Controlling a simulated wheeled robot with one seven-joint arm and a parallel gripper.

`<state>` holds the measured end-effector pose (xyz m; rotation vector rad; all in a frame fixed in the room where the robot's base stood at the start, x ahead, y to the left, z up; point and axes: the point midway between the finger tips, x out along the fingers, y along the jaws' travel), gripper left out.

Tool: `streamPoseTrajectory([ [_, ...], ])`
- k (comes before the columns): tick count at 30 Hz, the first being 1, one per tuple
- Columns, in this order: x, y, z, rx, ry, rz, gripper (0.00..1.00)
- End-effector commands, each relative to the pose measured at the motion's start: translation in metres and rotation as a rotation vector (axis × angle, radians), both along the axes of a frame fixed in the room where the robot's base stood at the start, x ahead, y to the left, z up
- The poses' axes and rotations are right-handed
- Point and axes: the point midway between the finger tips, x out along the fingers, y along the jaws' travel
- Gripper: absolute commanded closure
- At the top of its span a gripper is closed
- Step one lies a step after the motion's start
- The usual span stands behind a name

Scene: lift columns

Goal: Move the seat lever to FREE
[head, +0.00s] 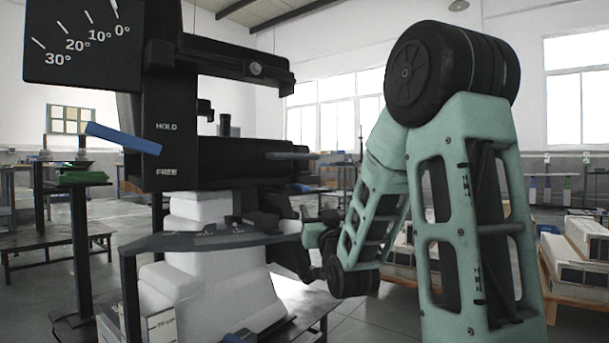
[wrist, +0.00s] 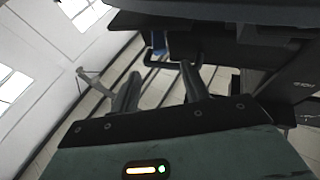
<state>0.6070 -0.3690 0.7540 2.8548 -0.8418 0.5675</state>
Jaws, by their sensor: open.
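The blue lever (head: 123,138) is a flat bar on the black column head (head: 190,155) in the head view. It slants, with its left end higher. Its right end lies between the white HOLD label above and the FREE label below. My gripper (wrist: 161,72) shows in the wrist view with two dark fingers apart and nothing clearly held between them. Beyond the fingertips is a dark bar-like part and a small blue patch (wrist: 159,42); I cannot tell whether this is the lever. In the head view my gripper is low, behind and right of the column, with its fingers mostly hidden.
A black plate with an angle scale (head: 85,40) stands at upper left. White blocks (head: 210,270) are stacked under the column head, around a dark bench frame. A table with a green item (head: 82,178) is at left. Boxes on pallets (head: 580,250) stand at right.

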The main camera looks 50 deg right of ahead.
Motion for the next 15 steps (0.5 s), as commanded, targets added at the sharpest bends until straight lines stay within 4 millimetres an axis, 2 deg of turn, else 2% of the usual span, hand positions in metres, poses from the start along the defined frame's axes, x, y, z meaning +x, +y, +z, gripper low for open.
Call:
streamPoseTrajectory([
  [1, 0.002, -0.001, 0.006, 0.003, 0.004, 0.000, 0.54],
  [15, 0.021, -0.014, 0.017, 0.005, 0.002, -0.002, 0.54],
])
